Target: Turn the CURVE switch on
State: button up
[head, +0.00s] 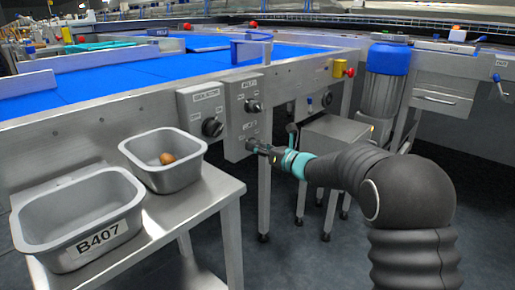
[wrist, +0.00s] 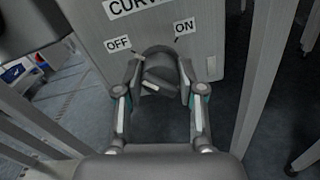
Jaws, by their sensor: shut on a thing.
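The CURVE switch is a dark grey rotary knob (wrist: 162,74) on a grey panel (wrist: 215,65). In the wrist view the OFF label (wrist: 117,44) is to its upper left and the ON label (wrist: 184,27) to its upper right. A short white mark on the knob's left side slants toward the upper left; its exact setting is hard to tell. My gripper (wrist: 160,80) has one finger on each side of the knob and is shut on it. In the head view my gripper (head: 257,147) reaches the lower knob of the panel, which is mostly hidden behind it.
Another knob (head: 254,106) sits just above on the same panel, and a separate switch box (head: 204,110) is to its left. A steel side table (head: 218,200) with two grey bins, one marked B407 (head: 50,210), stands close at left. Conveyor legs stand beside and behind the panel.

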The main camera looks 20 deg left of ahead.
jog(key=m+b, duration=0.2)
jog(key=m, duration=0.6)
jog(key=shift+m, duration=0.4)
jog(key=m+p, duration=0.1)
jog(key=m, duration=0.3)
jog(key=shift+m, duration=0.3)
jog(key=shift+m+p, duration=1.05)
jog(key=shift+m, duration=0.95)
jog(key=shift+f, duration=0.1)
jog(key=o, duration=1.1)
jog(key=shift+o, duration=0.2)
jog(key=v, duration=1.2)
